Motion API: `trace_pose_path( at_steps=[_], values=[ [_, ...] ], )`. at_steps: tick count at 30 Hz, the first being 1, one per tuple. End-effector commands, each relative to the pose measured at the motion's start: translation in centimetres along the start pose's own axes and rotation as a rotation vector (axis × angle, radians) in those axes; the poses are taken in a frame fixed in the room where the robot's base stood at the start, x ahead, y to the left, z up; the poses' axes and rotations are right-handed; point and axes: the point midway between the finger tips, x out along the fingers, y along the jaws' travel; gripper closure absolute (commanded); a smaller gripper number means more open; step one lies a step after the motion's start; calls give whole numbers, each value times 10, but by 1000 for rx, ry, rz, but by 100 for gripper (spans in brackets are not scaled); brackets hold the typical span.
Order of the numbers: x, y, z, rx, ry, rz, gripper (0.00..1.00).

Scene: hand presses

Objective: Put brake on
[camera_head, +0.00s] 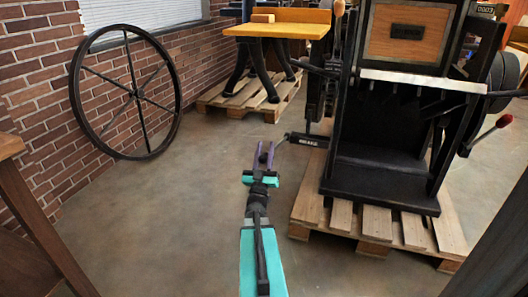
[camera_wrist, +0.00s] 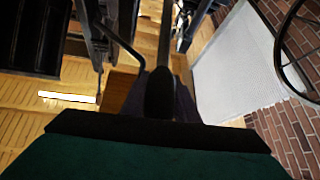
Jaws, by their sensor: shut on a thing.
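The hand press (camera_head: 395,150) is a black machine on a wooden pallet at the right of the head view. A black bar with small white lettering (camera_head: 308,139), too small to read surely, sticks out from its lower left side. My gripper (camera_head: 264,150), with purple fingers and a teal body, is just left of this bar's end. In the wrist view, a dark rounded lever handle (camera_wrist: 160,95) sits between my fingers, and a dark shaft runs up from it. My gripper is shut on this handle, which I take for the brake lever. My fingers partly hide it.
A pallet (camera_head: 375,235) lies under the press. A red-tipped lever (camera_head: 503,121) is at the press's right. A spoked wheel (camera_head: 77,85) leans on the brick wall at left. A yellow-topped table (camera_head: 275,30) stands on another pallet behind. The floor at left is clear.

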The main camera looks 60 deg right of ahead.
Motion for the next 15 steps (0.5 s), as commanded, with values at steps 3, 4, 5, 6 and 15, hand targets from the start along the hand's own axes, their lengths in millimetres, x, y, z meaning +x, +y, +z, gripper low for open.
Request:
trace_pose_path(
  at_steps=[3,4,5,6,15],
  values=[
    [-4,3,5,-2,-3,4,100],
    [-4,4,5,-3,-3,4,100],
    [-4,4,6,-3,-3,4,100],
    [-4,4,6,-4,-4,4,100],
    [-4,6,8,-7,-8,5,62]
  ],
)
